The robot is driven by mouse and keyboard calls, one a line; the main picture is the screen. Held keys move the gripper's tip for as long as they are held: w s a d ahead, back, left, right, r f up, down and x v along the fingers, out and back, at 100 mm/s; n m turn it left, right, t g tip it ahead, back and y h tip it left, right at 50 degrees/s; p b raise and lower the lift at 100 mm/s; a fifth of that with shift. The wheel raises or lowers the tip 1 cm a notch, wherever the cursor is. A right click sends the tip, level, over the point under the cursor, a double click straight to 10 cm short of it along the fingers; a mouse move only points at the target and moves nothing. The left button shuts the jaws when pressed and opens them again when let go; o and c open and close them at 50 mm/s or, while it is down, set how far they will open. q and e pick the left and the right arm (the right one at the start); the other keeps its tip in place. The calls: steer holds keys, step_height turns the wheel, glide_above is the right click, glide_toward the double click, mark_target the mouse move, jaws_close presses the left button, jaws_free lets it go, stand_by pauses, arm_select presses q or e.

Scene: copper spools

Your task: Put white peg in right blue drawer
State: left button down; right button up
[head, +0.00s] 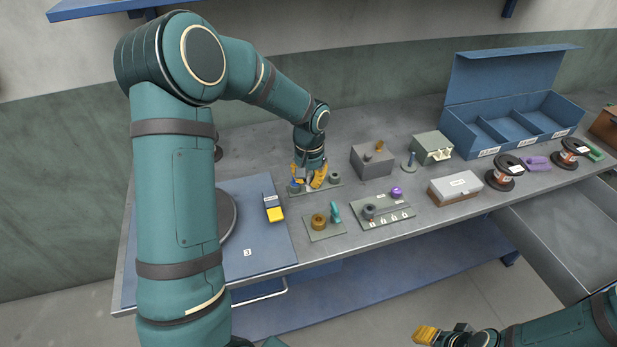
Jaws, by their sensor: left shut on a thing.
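My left gripper (309,180) has yellow fingers and is low over a small grey plate (333,187) on the bench. It is shut on a small pale thing, apparently the white peg (308,187), mostly hidden between the fingers. I cannot tell if the peg is still touching the plate. The blue box (462,130) at the back right has its lid open and three compartments side by side with labels on the front. Its right compartment (546,112) looks empty. My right gripper (428,334) shows only partly at the bottom edge, away from the bench; its opening is unclear.
A grey drawer (562,235) is pulled out at front right. A blue mat (262,245) lies at left.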

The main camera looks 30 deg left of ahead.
arm_select(q)
steer(key=s+d+f+m, duration=0.1)
steer(key=s+d+f, duration=0.1)
steer(key=d, duration=0.5)
steer(key=s+d+f+m, duration=0.1)
steer(key=s+d+f, duration=0.2)
steer(key=s+d, duration=0.2)
steer(key=shift+s+d+f, duration=0.15)
steer(key=shift+d+f, duration=0.05)
steer(key=shift+d, duration=0.75)
